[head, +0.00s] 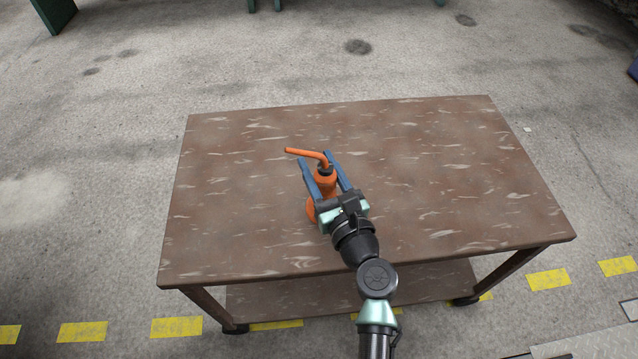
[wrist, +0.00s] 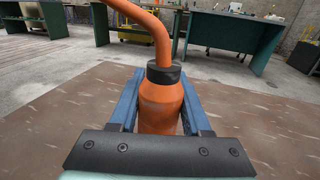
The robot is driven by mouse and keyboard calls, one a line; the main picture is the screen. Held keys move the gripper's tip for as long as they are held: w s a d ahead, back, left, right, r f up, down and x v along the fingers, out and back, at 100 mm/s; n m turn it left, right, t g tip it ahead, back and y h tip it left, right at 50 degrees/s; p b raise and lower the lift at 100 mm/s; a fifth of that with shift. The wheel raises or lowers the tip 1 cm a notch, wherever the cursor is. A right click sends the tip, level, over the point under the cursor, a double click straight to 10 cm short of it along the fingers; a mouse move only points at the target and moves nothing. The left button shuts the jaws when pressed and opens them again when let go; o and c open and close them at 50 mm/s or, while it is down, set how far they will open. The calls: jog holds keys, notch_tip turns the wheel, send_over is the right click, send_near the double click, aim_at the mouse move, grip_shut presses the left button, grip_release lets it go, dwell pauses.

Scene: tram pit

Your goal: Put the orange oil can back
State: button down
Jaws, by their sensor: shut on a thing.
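The orange oil can (head: 325,181) has a dark collar and a bent orange spout that points left in the head view. It is over the brown table (head: 430,170), near the middle. My gripper (head: 329,160) is shut on the can, with one blue finger on each side of its body. In the wrist view the can (wrist: 160,103) stands upright between the fingers of my gripper (wrist: 158,85). The can's base is partly hidden by my gripper, and I cannot tell whether it touches the tabletop.
The rest of the tabletop is bare. A lower shelf (head: 330,297) shows under the table. Yellow floor marks (head: 177,327) run along the near side. In the wrist view, green workbenches (wrist: 232,32) stand beyond the table, with open concrete floor between.

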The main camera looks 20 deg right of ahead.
aim_at(319, 180)
jog(key=shift+f+b, duration=0.85)
jog(key=shift+f, duration=0.95)
jog(key=shift+f, duration=0.1)
jog(key=shift+c, duration=1.8)
grip_release()
jog(key=shift+f, duration=0.15)
jog(key=s+p, duration=0.1)
jog(key=s, duration=1.2)
jog(key=shift+a+r, duration=0.15)
jog(key=shift+r, duration=0.2)
jog(key=shift+s, duration=0.1)
